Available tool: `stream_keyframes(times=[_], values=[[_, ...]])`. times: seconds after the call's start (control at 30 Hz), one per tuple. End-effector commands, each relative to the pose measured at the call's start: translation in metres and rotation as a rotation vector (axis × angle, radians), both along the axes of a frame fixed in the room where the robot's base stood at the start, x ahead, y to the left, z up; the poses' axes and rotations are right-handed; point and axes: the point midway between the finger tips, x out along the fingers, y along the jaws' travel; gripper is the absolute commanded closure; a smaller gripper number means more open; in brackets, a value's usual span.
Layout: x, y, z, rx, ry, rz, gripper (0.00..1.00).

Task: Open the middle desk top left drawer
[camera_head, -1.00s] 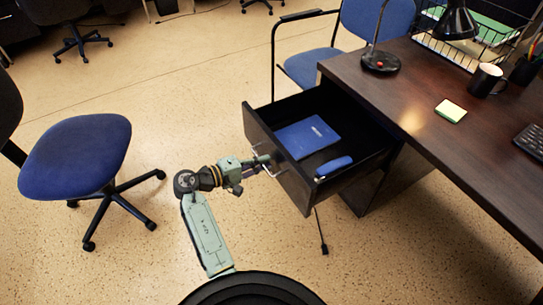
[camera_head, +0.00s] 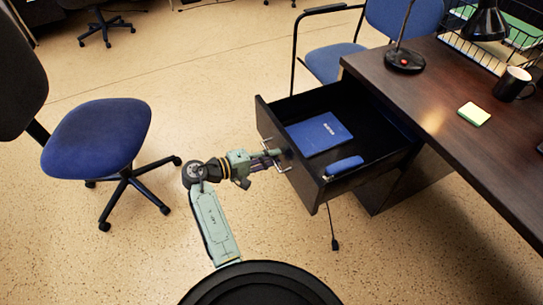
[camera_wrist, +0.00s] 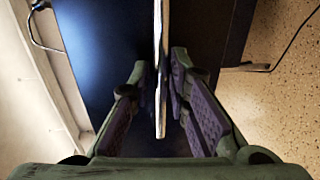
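The top drawer (camera_head: 290,160) of the dark desk (camera_head: 445,105) is pulled far out in the head view. A blue book (camera_head: 319,133) and a blue stapler-like object (camera_head: 344,166) lie inside. My gripper (camera_head: 276,160) is at the drawer's front, by its metal handle. In the wrist view the handle (camera_wrist: 160,75) runs between the purple-padded fingers of my gripper (camera_wrist: 161,75). The fingers stand apart, with a gap on each side of the handle. The dark drawer front (camera_wrist: 105,60) lies behind them.
A blue swivel chair (camera_head: 98,138) stands at the left, and another blue chair (camera_head: 330,62) is behind the drawer. A lamp (camera_head: 405,58), a mug (camera_head: 512,83) and sticky notes (camera_head: 474,114) are on the desk. The floor left of the drawer is open.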

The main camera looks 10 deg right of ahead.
Motion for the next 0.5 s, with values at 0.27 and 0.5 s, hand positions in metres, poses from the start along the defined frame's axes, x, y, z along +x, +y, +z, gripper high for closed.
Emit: stream_keyframes(times=[0.27, 0.5], values=[[-0.003, 0.009, 0.002, 0.000, 0.000, 0.002, 0.83], [-0.018, 0.052, 0.011, 0.000, -0.001, 0.004, 0.83]])
